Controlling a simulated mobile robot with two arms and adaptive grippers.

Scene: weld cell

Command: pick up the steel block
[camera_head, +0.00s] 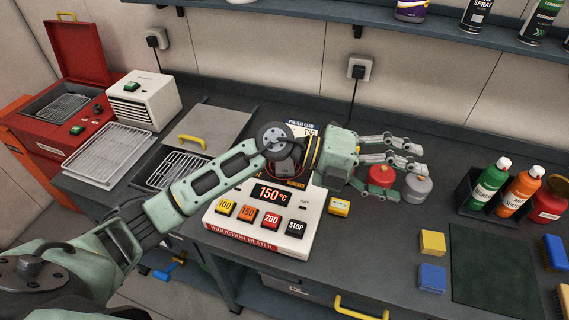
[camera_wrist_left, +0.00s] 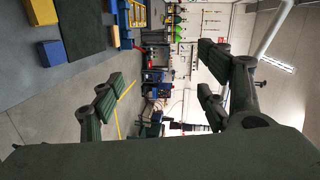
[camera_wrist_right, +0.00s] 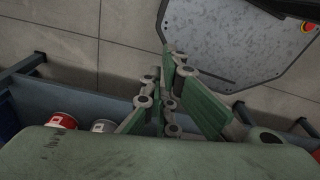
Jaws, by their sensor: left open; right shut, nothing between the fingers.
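I cannot make out a steel block for certain in any view. The induction heater (camera_head: 256,239) stands on the bench, its display reading 150 °C. My left forearm and wrist cover much of its top, where a small grey shape (camera_head: 286,167) shows beside the wrist; I cannot tell whether it is the block. My left gripper (camera_head: 411,162) is open and empty above the bench, right of the heater. Its spread fingers also show in the left wrist view (camera_wrist_left: 163,78). My right gripper (camera_wrist_right: 168,104) is shut and empty in the right wrist view, and out of the head view.
A red-lidded pot (camera_head: 381,177) and a grey one (camera_head: 418,187) stand by my left fingers. Yellow (camera_head: 432,243) and blue (camera_head: 432,277) blocks lie near a dark mat (camera_head: 495,270). Bottles (camera_head: 489,186) stand right. A wire rack (camera_head: 108,153) and white unit (camera_head: 145,99) stand left.

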